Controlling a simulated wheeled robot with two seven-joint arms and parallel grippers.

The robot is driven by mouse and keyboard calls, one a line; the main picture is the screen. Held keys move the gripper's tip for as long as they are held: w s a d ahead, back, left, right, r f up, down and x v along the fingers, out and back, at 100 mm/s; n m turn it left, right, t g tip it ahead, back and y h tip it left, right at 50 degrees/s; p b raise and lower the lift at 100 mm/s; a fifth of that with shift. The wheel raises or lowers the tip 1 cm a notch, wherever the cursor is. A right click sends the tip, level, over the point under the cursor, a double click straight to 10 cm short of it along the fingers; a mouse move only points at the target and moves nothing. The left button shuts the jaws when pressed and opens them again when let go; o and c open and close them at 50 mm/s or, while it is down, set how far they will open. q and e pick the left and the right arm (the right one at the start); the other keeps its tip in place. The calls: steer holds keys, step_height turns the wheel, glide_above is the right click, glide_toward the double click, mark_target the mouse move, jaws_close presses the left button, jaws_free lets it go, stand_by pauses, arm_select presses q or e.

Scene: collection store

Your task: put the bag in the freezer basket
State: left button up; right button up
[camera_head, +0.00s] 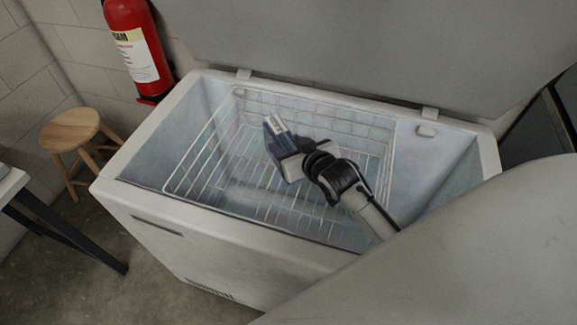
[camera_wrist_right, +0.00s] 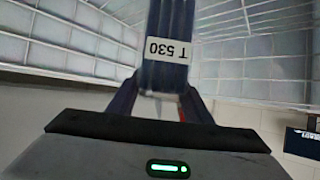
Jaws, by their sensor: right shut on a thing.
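The bag (camera_head: 275,123) shows as a small dark blue thing with a white patch, over the wire freezer basket (camera_head: 182,185). In the right wrist view the bag (camera_wrist_right: 168,20) is dark blue with a white label reading "T 530". My right gripper (camera_head: 277,137) reaches in from the lower right and is shut on it, inside the open freezer. The fingers (camera_wrist_right: 160,102) clasp its near end in the right wrist view. I cannot tell whether the bag touches the basket floor. My left gripper is not in view.
The white chest freezer (camera_head: 220,243) stands open, its lid (camera_head: 350,45) raised behind. The basket looks otherwise empty, with bare space to its right. A red fire extinguisher (camera_head: 137,50), a wooden stool (camera_head: 70,130) and a table edge (camera_head: 12,185) are at the left.

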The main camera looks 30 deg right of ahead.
steer(key=shift+f, duration=0.9)
step_height(320, 180, down, 3)
steer(key=shift+f+b, duration=0.1)
steer(key=shift+b, duration=0.3)
steer(key=shift+f, duration=0.2)
steer(key=shift+f, duration=0.1)
steer(key=o, duration=1.4)
steer(key=shift+f, duration=0.1)
steer(key=shift+c, duration=0.2)
